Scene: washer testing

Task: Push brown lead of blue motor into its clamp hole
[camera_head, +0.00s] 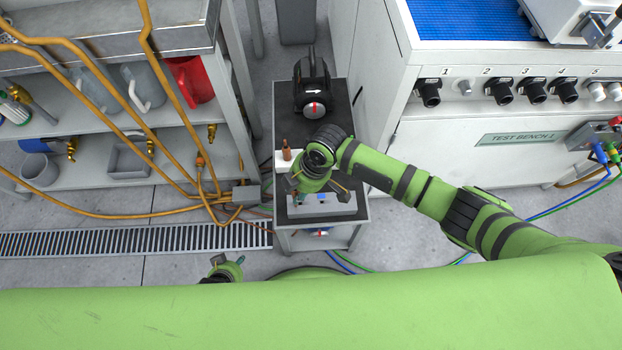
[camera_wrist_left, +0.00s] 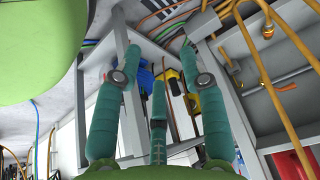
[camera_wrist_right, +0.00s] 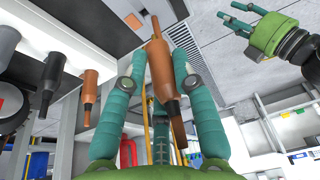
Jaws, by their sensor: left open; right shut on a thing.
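My right gripper (camera_head: 318,190) is over the front of the small cart's top. In the right wrist view its teal fingers (camera_wrist_right: 160,85) are shut on the brown lead (camera_wrist_right: 157,60), whose narrow end points up beside a pale panel edge. I cannot tell whether that end is in a hole. My left gripper (camera_head: 228,266) is low, left of the cart; it also shows in the right wrist view (camera_wrist_right: 242,22). In the left wrist view its fingers (camera_wrist_left: 158,75) are open and empty. A blue part (camera_wrist_left: 144,76), perhaps the blue motor, shows beyond them, partly hidden.
The cart (camera_head: 285,243) bears a black device with a red dial (camera_head: 312,108) and a copper-coloured piece (camera_head: 286,149). Other leads, dark (camera_wrist_right: 52,80) and brown (camera_wrist_right: 90,90), stand left in the right wrist view. Shelves with orange pipes are left; the test bench (camera_head: 470,150) is right.

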